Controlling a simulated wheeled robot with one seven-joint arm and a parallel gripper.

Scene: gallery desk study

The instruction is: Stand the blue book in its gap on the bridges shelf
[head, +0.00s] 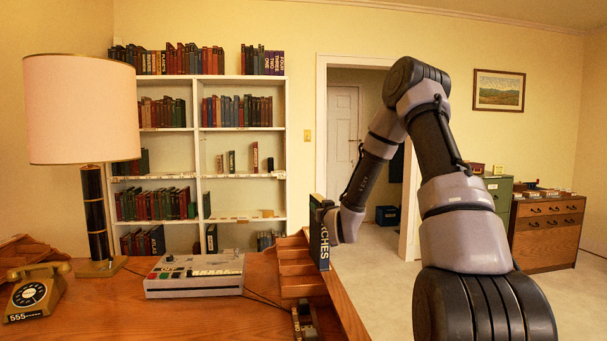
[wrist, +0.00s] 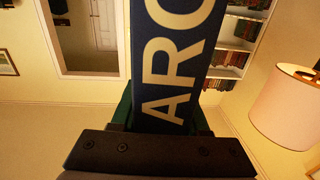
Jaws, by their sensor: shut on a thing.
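My gripper (head: 329,222) is shut on a dark blue book (head: 323,247), upright above the right edge of the desk. The bookcase (head: 197,165) stands against the far wall, well away from the book. Its shelf labels are too small to read, so I cannot tell which is the bridges shelf. Several shelves have bare stretches between books.
The desk (head: 200,313) bears a lamp (head: 82,110), a telephone (head: 37,291), a grey console (head: 195,275) and a wooden tiered tray (head: 297,267). A doorway (head: 343,130) opens behind my arm. Cabinets (head: 545,228) stand at right. Carpet (head: 400,280) is clear right of the desk.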

